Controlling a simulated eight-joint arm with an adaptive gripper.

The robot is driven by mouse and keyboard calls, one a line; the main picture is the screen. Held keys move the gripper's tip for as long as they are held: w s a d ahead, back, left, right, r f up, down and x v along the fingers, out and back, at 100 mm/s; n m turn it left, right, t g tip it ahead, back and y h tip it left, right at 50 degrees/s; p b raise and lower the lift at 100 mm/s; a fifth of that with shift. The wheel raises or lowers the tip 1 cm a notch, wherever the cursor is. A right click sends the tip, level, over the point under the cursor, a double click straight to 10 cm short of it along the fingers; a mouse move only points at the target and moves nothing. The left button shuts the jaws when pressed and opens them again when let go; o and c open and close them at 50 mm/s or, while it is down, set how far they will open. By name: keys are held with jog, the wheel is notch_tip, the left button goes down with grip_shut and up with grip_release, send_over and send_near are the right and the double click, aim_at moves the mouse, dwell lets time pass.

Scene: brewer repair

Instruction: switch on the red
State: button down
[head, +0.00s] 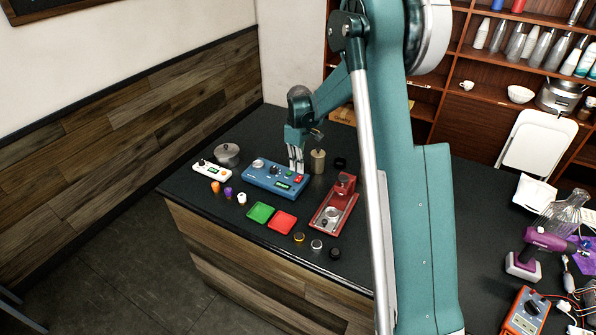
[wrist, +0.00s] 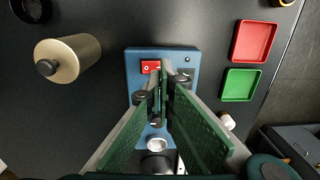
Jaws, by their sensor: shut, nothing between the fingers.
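A blue box (head: 268,183) with knobs and a small green display stands on the dark counter in the head view. Its red switch (head: 299,179) is at the right end of its top. In the wrist view the blue box (wrist: 140,56) lies under my fingers, and the red switch (wrist: 149,67) shows just left of the fingertips. My gripper (head: 297,171) is shut and empty, pointing down over the right end of the box. In the wrist view the gripper (wrist: 163,68) hides part of the box's top. I cannot tell whether the fingertips touch it.
A red machine (head: 335,205) stands right of the box, and a tan cylinder (head: 317,161) stands behind it. A white panel (head: 212,171) and a grey pot (head: 227,153) are at the left. Green (head: 261,212) and red (head: 283,222) trays lie in front.

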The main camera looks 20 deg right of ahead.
notch_tip(320, 180, up, 10)
jog(key=shift+s+a+f+b, duration=0.25)
jog(key=shift+s+a+b, duration=0.1)
jog(key=shift+s+a, duration=0.1)
dwell(0.4)
jog(key=s+a+r+m+t+b, duration=0.1)
jog(key=s+r+m+t+b, duration=0.3)
jog(key=s, duration=0.7)
jog(key=s+a+r+m+b, duration=0.1)
jog(key=s+a+r, duration=0.1)
jog(key=s+r, duration=0.65)
jog(key=s+f+m+t+b, duration=0.1)
jog(key=s+f, duration=0.4)
jog(key=s, duration=0.7)
jog(key=s+a+f+m+t+b, duration=0.1)
jog(key=s+f+m+t+b, duration=0.1)
jog(key=s, duration=1)
jog(key=shift+s+f+m+t+b, duration=0.3)
jog(key=shift+s+f+m+b, duration=0.15)
jog(key=shift+f+b, duration=1.1)
